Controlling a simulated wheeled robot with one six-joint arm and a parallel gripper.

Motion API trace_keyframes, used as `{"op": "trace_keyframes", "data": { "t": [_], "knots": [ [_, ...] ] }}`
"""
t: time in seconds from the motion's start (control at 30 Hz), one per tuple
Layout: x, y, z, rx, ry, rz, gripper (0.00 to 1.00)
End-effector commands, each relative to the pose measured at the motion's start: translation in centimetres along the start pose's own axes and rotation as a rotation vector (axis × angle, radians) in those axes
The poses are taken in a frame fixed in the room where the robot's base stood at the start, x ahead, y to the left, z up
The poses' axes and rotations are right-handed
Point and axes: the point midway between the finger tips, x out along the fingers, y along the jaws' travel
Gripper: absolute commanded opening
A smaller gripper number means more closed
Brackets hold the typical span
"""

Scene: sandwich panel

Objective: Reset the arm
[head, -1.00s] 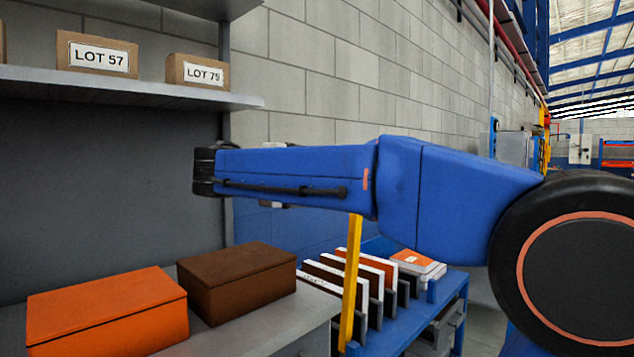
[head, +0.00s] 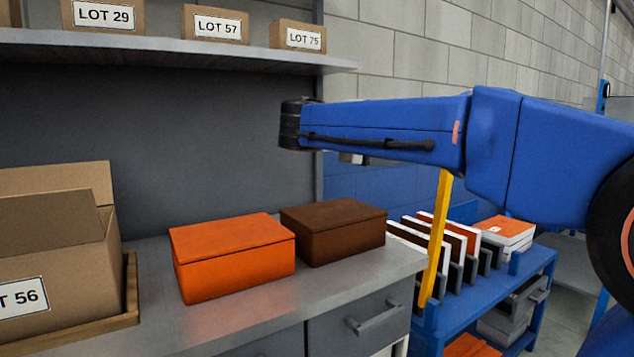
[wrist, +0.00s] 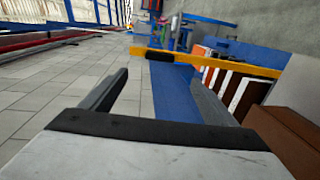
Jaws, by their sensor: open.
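My gripper (wrist: 158,80) shows in the wrist view with its two grey fingers apart and nothing between them. The wrist view is tilted; past the fingers are the block wall, a yellow bar and the slotted panels. In the head view my blue arm stretches to the left above the counter and the blue rack. Its black end is in front of the dark back panel. The fingers cannot be made out there.
An orange box (head: 235,262) and a brown box (head: 333,235) sit on the grey counter (head: 150,330). A carton marked 56 (head: 60,245) stands at left. A yellow post (head: 436,240) rises by the blue rack (head: 480,318) of panels. A shelf (head: 170,48) with labelled cartons is above.

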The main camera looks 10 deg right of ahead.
Motion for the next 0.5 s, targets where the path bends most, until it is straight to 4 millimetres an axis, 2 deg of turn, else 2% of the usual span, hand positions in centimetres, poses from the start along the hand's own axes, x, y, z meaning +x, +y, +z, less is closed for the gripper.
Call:
{"op": "trace_keyframes", "data": {
  "t": [0.13, 0.23, 0.37, 0.5],
  "knots": [
    [0.6, -1.4, 1.1, -0.005, 0.007, -0.046, 0.81],
    [1.6, -4.3, 3.4, -0.011, 0.020, -0.139, 0.81],
    [2.5, -10.2, 7.3, -0.008, 0.044, -0.315, 0.81],
    [2.2, -16.9, 11.6, 0.021, 0.069, -0.511, 0.81]
  ]
}}
